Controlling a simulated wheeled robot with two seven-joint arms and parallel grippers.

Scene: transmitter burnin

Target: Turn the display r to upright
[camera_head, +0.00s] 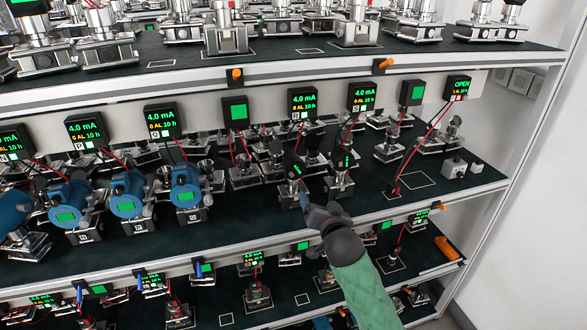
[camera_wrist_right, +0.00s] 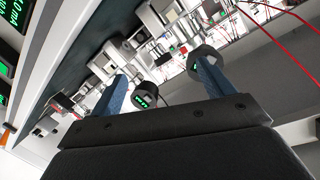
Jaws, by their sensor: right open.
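Display r (camera_head: 296,169) is a small dark round head with green characters, on a silver transmitter in the middle shelf row below the black readout marked R (camera_head: 302,103). Its characters look tilted in the head view. My right gripper (camera_head: 305,198) is just in front of and below it, coming from the lower right. In the right wrist view, a dark round display (camera_wrist_right: 146,97) with green digits, apparently display r, shows between the two open blue fingers of my right gripper (camera_wrist_right: 160,80). I see no clear contact. My left gripper is out of view.
A similar transmitter with a dark display (camera_head: 345,160) stands close on the right, below readout S (camera_head: 362,97). Blue-headed transmitters (camera_head: 127,204) stand to the left. Red cables (camera_head: 432,128) hang at the right. The shelf front edge (camera_head: 420,208) runs under my right arm.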

